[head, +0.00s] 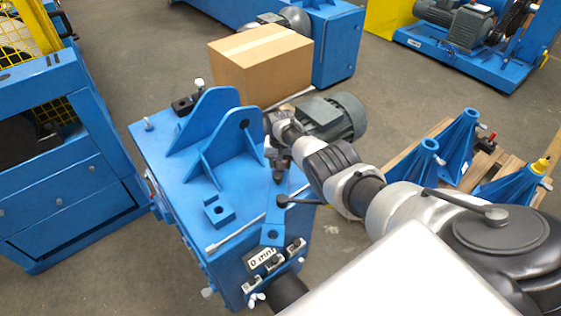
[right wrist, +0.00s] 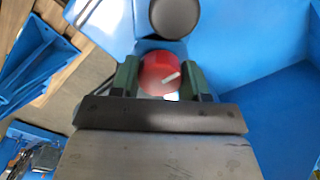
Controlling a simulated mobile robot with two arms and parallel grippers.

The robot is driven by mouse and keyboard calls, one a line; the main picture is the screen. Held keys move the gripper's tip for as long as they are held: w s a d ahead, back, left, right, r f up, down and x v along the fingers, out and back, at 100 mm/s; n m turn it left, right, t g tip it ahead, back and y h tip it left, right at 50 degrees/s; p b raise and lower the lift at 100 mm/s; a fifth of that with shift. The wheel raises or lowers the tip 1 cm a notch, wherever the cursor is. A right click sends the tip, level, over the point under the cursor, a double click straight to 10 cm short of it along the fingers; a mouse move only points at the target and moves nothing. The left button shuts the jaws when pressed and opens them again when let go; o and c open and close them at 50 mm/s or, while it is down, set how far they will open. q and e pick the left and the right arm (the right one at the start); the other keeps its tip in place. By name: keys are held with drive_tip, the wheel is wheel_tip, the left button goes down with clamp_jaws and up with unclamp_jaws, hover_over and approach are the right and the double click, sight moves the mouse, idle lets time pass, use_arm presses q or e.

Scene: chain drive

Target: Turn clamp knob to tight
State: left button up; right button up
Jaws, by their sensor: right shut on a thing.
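The clamp knob (right wrist: 156,74) is a round red knob with a white mark, seen in the right wrist view. The mark slants up to the right. My right gripper (right wrist: 158,76) has its two green fingers on either side of the knob and is shut on it. In the head view my right arm reaches from the lower right to the blue machine (head: 150,140), with the gripper (head: 278,172) at its right edge. The knob is hidden there behind the arm. My left gripper is not in view.
A grey motor (head: 330,115) and a cardboard box (head: 262,65) are beyond my wrist. Blue stands (head: 455,145) are on a pallet at the right. A dark round part (right wrist: 175,15) is just above the knob. A blue cabinet (head: 60,190) stands at the left.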

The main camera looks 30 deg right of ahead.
idle(0.5)
drive_tip(key=o, duration=0.9)
drive_tip(key=shift+r, duration=0.1)
drive_tip(key=shift+r+p, duration=0.3)
wheel_tip(320, 180, up, 9)
drive_tip(key=p, duration=0.4)
drive_tip(key=shift+f, duration=0.15)
drive_tip(key=shift+r, duration=0.7)
